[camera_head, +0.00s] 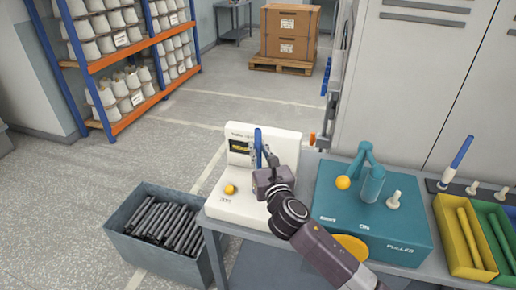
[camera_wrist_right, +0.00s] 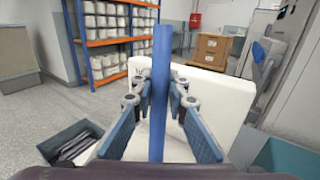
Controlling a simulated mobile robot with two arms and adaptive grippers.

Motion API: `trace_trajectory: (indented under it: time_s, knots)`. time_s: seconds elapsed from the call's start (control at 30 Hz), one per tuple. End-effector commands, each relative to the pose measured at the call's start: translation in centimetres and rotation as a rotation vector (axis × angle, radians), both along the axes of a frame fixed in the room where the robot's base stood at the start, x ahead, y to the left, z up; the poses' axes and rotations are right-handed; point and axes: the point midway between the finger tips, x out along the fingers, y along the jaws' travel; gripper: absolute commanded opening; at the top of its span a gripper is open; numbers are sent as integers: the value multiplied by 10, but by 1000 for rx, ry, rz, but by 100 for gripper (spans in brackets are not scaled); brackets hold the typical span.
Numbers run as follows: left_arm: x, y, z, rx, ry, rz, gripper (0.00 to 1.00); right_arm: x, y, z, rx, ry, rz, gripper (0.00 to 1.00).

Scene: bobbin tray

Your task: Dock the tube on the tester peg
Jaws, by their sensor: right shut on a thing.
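My right gripper (camera_head: 261,160) is shut on a slim blue tube (camera_head: 258,141), held upright in front of the white machine with a small display (camera_head: 283,140), which looks like the tester. In the right wrist view the blue tube (camera_wrist_right: 161,70) stands between the two finger pads, with the white machine (camera_wrist_right: 215,93) behind it. I cannot see the tester peg or the tube's lower end; the gripper and arm cover that area. I cannot tell whether the tube touches the machine. My left gripper is not in view.
A teal machine (camera_head: 330,205) with a yellow ball stands right of my right arm. Further right are a second blue tube (camera_head: 461,155), a yellow bin (camera_head: 448,238) and a green bin (camera_head: 483,222). A grey crate (camera_head: 130,222) of dark tubes stands at left.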

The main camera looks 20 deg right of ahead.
Motion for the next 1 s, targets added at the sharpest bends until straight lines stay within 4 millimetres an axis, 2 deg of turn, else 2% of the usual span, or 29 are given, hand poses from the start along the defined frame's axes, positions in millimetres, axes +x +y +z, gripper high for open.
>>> trace_trajectory:
  time_s: [0.33,0.37,0.43,0.73,1.0]
  knots:
    - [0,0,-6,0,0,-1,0,0,0,-8,0,0,0,0]
    - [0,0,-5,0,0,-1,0,0,0,-8,0,0,0,15]
    - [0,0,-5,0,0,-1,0,0,0,-7,0,0,0,21]
    - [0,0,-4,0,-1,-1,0,-2,0,-7,-1,1,0,21]
    - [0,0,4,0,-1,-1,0,-22,1,-7,-1,2,0,21]
